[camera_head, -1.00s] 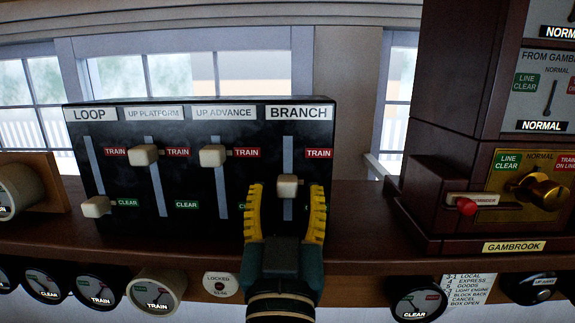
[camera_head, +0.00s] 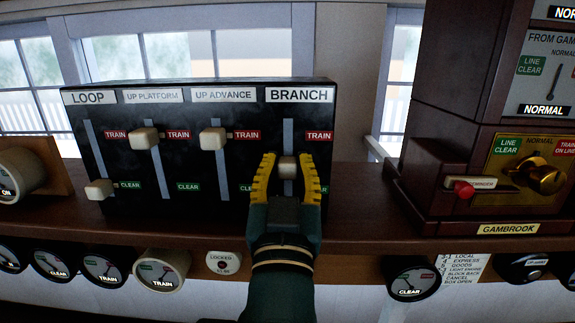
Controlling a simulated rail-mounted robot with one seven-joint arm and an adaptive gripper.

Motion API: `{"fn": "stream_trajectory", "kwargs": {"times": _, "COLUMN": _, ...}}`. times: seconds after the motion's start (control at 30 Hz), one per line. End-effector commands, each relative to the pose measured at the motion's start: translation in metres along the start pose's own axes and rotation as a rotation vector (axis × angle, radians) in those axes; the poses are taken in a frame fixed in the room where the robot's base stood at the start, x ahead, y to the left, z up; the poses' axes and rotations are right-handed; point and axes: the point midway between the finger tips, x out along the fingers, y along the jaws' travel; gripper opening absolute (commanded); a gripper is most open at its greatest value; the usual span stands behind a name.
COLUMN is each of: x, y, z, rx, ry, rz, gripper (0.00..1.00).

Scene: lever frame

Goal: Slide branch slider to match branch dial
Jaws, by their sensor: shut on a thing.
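The branch slider (camera_head: 287,161) is a cream knob on a grey vertical slot, under the BRANCH label (camera_head: 299,95) at the right of the black panel (camera_head: 215,185). It stands below the level of its red TRAIN tag (camera_head: 319,136), partway down the slot. My gripper (camera_head: 287,165) has its yellow fingers shut on the knob, one on each side. My gripper hides the slot's lower part. Round dials hang below the shelf. One (camera_head: 412,278) at right reads CLEAR; I cannot tell which is the branch dial.
Loop slider (camera_head: 99,189) is low beside CLEAR. Up platform (camera_head: 145,139) and up advance (camera_head: 212,138) sliders are high beside TRAIN. Clear shelf (camera_head: 355,190) lies between.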

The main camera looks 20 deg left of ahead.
Motion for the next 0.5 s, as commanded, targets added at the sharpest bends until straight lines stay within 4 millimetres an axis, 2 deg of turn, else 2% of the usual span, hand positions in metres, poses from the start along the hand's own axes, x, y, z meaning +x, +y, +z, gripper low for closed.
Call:
{"fn": "stream_trajectory", "kwargs": {"times": 0.17, "x": -0.004, "y": 0.0, "z": 0.014, "rx": 0.001, "ry": -0.006, "rz": 0.0, "gripper": 0.0}}
{"fn": "stream_trajectory", "kwargs": {"times": 0.37, "x": -0.018, "y": 0.0, "z": 0.047, "rx": 0.001, "ry": -0.007, "rz": -0.001, "gripper": 0.0}}
{"fn": "stream_trajectory", "kwargs": {"times": 0.5, "x": -0.019, "y": 0.0, "z": 0.05, "rx": 0.001, "ry": -0.007, "rz": -0.001, "gripper": 0.0}}
